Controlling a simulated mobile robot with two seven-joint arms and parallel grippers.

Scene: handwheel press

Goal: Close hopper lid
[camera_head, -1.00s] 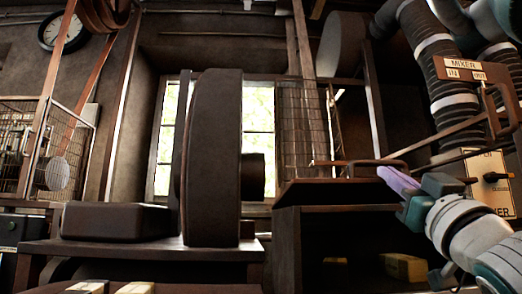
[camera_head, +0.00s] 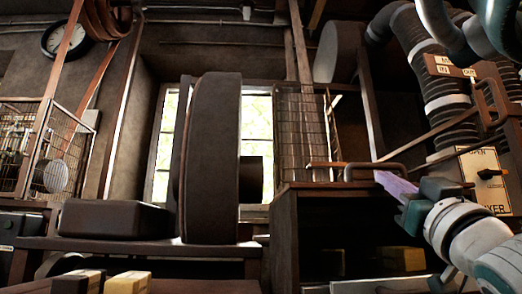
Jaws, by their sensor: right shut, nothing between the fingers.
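The hopper is a dark brown open-fronted box (camera_head: 284,235) right of centre. Its lid (camera_head: 310,185) shows nearly edge-on as a thin brown panel along the box top, with a bar handle (camera_head: 375,165) on it. The lid looks almost level; whether it rests fully on the rim I cannot tell. My right gripper (camera_head: 384,180) reaches in from the lower right, its pale purple fingers shut and empty. The fingertips are at the lid's right part, just below the handle; contact is not clear. My left gripper is out of view.
A large dark wheel (camera_head: 212,160) stands on a bench at left centre. A mixer panel (camera_head: 483,178) with a lever and ribbed hoses (camera_head: 440,80) are close on the right, beside my arm. Yellowish blocks (camera_head: 128,283) lie at lower left.

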